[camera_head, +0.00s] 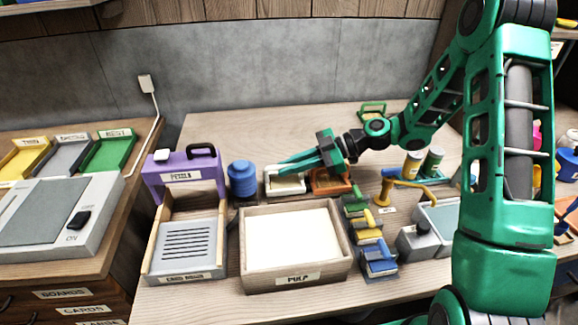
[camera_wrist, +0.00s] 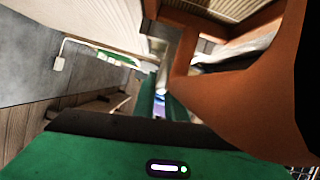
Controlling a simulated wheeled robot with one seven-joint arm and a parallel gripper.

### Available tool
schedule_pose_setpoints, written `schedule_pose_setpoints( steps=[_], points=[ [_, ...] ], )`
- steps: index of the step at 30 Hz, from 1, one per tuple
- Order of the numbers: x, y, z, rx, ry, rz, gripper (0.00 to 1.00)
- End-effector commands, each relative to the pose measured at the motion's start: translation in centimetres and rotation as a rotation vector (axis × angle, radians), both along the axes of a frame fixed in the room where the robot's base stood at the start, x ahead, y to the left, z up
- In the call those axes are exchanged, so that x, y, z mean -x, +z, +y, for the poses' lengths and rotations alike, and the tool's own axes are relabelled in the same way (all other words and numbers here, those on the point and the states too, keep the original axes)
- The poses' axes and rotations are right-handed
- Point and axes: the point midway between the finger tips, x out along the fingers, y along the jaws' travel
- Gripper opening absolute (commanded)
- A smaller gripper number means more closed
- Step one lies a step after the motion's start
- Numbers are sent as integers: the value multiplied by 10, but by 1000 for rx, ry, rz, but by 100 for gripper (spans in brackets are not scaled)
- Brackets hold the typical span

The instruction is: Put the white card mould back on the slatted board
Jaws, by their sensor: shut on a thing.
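The white card mould (camera_head: 286,186) is a small pale tray-like frame behind the pulp box, left of an orange mould. My gripper (camera_head: 283,166) reaches in from the right, its green fingers shut at the mould's back edge. The exact grip is hard to see. In the wrist view the green fingers (camera_wrist: 160,98) run away from the camera, with a narrow pale-blue patch between them. The slatted board (camera_head: 185,245) is grey with dark slots, lying at the left in front of the purple press. Its top looks bare.
The pulp box (camera_head: 246,281) stands in front of the mould. A blue jar (camera_head: 242,179) and purple press (camera_head: 184,172) are to the left. The orange mould (camera_head: 326,187) is close beside the fingers; several coloured moulds (camera_head: 369,238) line the pulp box's right.

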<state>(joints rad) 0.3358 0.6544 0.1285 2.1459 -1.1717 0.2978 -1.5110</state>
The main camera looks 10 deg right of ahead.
Motion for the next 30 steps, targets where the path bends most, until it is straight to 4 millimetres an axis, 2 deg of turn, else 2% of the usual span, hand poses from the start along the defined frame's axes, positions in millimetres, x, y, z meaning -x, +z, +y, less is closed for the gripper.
schedule_pose_setpoints(
  steps=[26, 27, 29, 30],
  points=[
    [0, -7, 0, 0, -1, 0, 0],
    [0, -7, 0, 0, -1, 0, 16],
    [0, -7, 0, 0, -1, 0, 30],
    [0, -7, 0, 0, -1, 0, 33]
  ],
)
